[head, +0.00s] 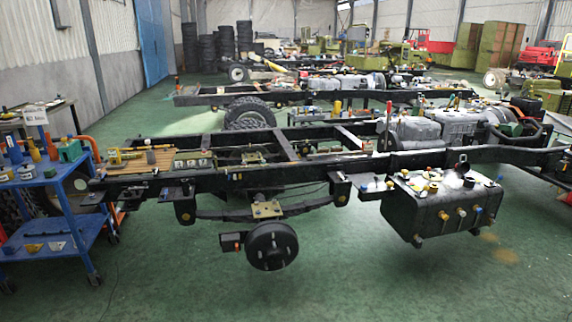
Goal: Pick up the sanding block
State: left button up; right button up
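I cannot make out the sanding block with certainty; many small items lie about and most are too small to tell apart. Small parts and tools lie on the blue cart (68,207) at the left. More lie on the near chassis frame (330,168), around a brown slatted board (150,163) at its left end. Several small coloured items sit on top of the black tank (445,212) at the right. Neither of my grippers is in view.
A hub drum (272,246) hangs under the near frame. A second chassis frame (230,97) and stacked tyres (226,42) stand behind. An orange tubular handle (88,143) stands beside the cart. The green floor (340,285) in front is clear.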

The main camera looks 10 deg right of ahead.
aim_at(49, 173)
jog(key=i+j+u, duration=0.3)
jog(key=i, duration=0.25)
jog(key=i+j+u, duration=0.35)
jog(key=i, duration=0.25)
jog(key=i+u, duration=0.3)
jog(key=i, duration=0.3)
jog(key=i+j+z, duration=0.1)
jog(key=i, duration=1.55)
